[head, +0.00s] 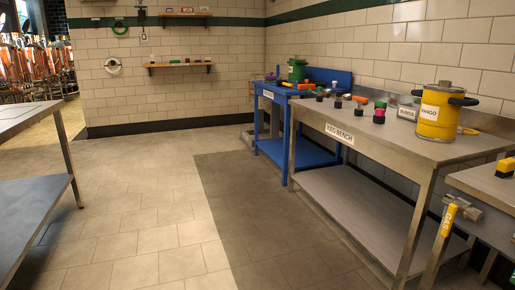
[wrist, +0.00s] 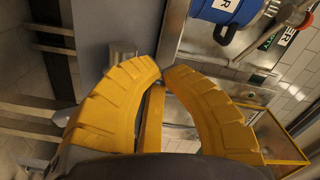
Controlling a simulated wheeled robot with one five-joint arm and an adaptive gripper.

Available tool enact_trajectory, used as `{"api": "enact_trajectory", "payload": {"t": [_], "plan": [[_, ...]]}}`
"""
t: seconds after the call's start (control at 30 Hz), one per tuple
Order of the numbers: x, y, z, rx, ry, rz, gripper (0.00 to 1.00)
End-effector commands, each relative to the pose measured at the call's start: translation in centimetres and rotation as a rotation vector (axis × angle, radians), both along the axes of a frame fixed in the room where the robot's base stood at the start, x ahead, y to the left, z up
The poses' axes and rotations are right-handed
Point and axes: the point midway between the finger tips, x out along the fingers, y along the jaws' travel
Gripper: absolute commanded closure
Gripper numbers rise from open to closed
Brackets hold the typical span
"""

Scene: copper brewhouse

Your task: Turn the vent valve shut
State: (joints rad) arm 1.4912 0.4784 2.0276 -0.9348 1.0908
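In the head view a valve with a yellow lever (head: 446,230) marked GAS sits at the lower right, by the near steel bench. No valve labelled vent can be read in either view. In the wrist view my gripper (wrist: 162,70) has its two yellow fingers curved inward with tips almost together. A straight yellow bar (wrist: 153,118) shows between the fingers; I cannot tell whether it is a lever or whether they touch it. A short grey metal piece (wrist: 122,48) shows just past the left fingertip. My gripper is not in the head view.
A steel bench labelled KEG BENCH (head: 340,134) with a yellow pot (head: 434,121) lines the right wall, with a blue bench (head: 268,95) beyond. A steel table (head: 28,115) stands left. The tiled floor between is clear. A blue pot (wrist: 224,12) shows in the wrist view.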

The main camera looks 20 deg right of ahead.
Motion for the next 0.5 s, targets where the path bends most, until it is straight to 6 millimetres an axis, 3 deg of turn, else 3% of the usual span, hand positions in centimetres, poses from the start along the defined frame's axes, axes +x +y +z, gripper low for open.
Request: {"api": "enact_trajectory", "payload": {"t": [0.5], "plan": [[-0.3,4.8,0.0,0.000,0.000,0.001,1.00]]}}
